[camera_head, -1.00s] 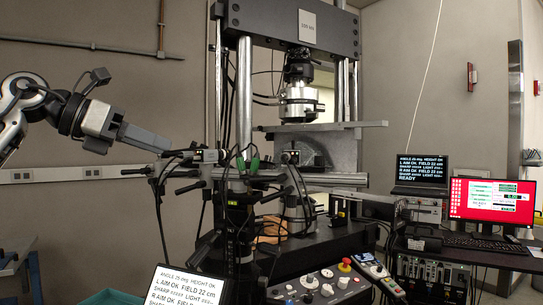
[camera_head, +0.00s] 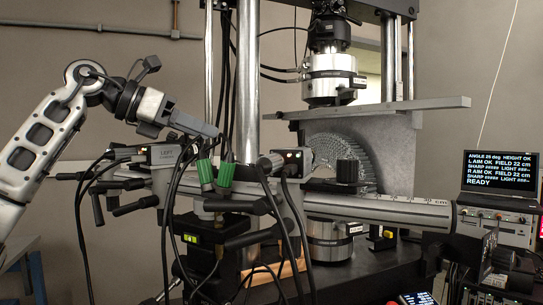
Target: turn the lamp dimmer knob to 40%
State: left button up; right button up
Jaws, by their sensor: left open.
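My left gripper (camera_head: 196,123) reaches in from the left, above the box marked LEFT (camera_head: 163,155) on the camera bar. It is open and I see nothing between its fingers, which show nearly edge-on. I cannot tell which part is the lamp dimmer knob, and no percent mark is legible. A laptop screen (camera_head: 499,171) shows lines for angle, field, sharp and light, and READY. My right gripper is not in view.
The graduated bar (camera_head: 390,207) crosses in front of the test frame. Black levers (camera_head: 240,206) and hanging cables crowd its left half. A steel column (camera_head: 247,80) stands behind the fingertips. The lattice arch (camera_head: 343,135) is under a grey plate (camera_head: 360,108). Open air lies above the gripper.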

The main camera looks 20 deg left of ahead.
pick_arm(q)
jog(key=p+x, duration=0.2)
jog(key=x, duration=1.2)
jog(key=shift+d+f, duration=0.1)
jog(key=shift+f, duration=0.1)
jog(key=shift+s, duration=0.1)
grip_shut()
